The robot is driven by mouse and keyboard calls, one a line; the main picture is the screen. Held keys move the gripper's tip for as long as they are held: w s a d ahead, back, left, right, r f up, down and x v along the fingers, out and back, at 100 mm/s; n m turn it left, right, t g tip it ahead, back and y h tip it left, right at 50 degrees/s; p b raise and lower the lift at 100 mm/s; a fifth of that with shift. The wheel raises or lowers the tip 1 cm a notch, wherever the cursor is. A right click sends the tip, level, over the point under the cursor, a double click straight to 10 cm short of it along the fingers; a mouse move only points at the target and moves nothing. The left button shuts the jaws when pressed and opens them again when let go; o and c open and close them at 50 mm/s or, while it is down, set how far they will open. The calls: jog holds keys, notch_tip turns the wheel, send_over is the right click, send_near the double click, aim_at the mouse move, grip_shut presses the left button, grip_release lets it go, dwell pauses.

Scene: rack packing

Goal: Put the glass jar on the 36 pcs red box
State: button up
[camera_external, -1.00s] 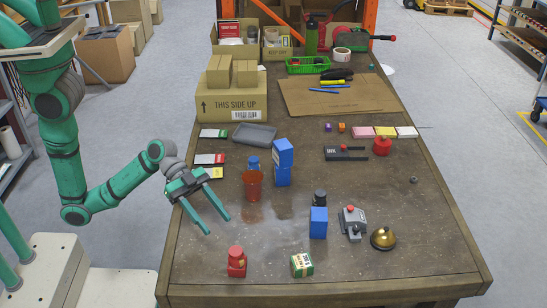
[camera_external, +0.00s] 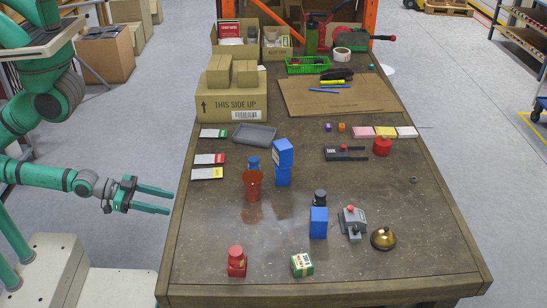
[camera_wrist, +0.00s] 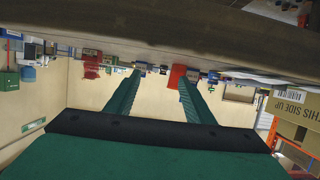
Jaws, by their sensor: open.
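My gripper (camera_external: 170,200) is open and empty just off the table's left edge, its fingers pointing right. Its fingers also show in the wrist view (camera_wrist: 160,77), which looks upside down across the table. A flat box with a red end (camera_external: 209,159) lies near the left edge and may be the 36 pcs red box; its print is too small to read. I cannot tell which container is the glass jar. A dark-lidded container (camera_external: 319,196) stands partly hidden behind a blue box (camera_external: 318,224), and a blue-topped one (camera_external: 252,161) behind a red cup (camera_external: 253,187).
Two blue boxes (camera_external: 283,177) are stacked beside the cup. A grey tray (camera_external: 255,135) and cardboard boxes (camera_external: 232,106) stand farther back. A red container (camera_external: 237,264), a green-and-white box (camera_external: 302,264) and a brass bell (camera_external: 383,239) are near the front. The front left tabletop (camera_external: 200,235) is clear.

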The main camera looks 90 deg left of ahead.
jog(key=shift+t, duration=0.5)
jog(key=s+r, duration=0.2)
jog(key=s, duration=0.1)
jog(key=s+r, duration=0.1)
jog(key=s, duration=0.1)
jog(key=shift+d+r, duration=0.1)
jog(key=shift+d, duration=0.15)
